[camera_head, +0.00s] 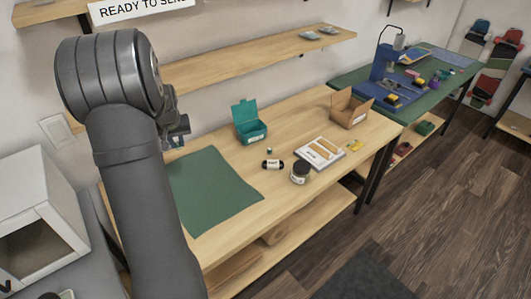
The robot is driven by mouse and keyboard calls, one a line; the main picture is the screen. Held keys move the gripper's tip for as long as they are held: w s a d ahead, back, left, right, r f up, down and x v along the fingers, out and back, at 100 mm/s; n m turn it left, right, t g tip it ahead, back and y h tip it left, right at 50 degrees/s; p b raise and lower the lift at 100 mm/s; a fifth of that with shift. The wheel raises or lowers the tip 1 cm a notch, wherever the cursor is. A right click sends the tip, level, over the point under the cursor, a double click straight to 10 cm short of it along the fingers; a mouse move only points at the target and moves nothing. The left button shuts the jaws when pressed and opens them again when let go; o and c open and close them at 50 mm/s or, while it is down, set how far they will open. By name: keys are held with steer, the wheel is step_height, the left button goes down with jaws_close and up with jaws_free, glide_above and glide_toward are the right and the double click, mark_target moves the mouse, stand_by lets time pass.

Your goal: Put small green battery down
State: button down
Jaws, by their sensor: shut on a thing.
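My gripper (177,139) hangs above the back left part of the wooden workbench, over the far edge of the dark green mat (215,190). It is shut on a small greenish thing, the small green battery (176,144), which shows only as a bit of colour at the fingertips. My arm hides part of the mat's left side. The held battery appears above the mat, but its exact height cannot be told.
An open teal box (250,131), a tiny green-and-white item (269,150), a black-and-white roll (273,164), a dark jar (300,173), a white box (320,154) and an open cardboard box (351,108) stand right of the mat. A shelf (260,60) runs above. The mat is mostly clear.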

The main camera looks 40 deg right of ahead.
steer(key=s+d+f+m, duration=0.2)
steer(key=s+d, duration=0.2)
steer(key=d, duration=0.6)
steer(key=s+d+f+m+h, duration=0.1)
steer(key=s+d+f, duration=0.3)
steer(key=d, duration=0.6)
steer(key=s+d+f+m, duration=0.15)
steer(key=s+d, duration=0.35)
steer(key=d, duration=0.5)
glide_above(251, 156)
steer(key=shift+g, duration=0.4)
steer(key=f, duration=0.4)
steer(key=s+a+f, duration=0.1)
steer(key=shift+f, duration=0.4)
steer(key=shift+s+a+x, duration=0.15)
steer(key=shift+a+x, duration=0.05)
steer(key=shift+x, duration=0.8)
steer(key=shift+s+a+x, duration=0.1)
steer(key=shift+a+x, duration=0.05)
steer(key=shift+x, duration=0.8)
steer(key=shift+f, duration=0.2)
steer(key=shift+f, duration=0.15)
steer(key=c, duration=1.3)
jaws_free()
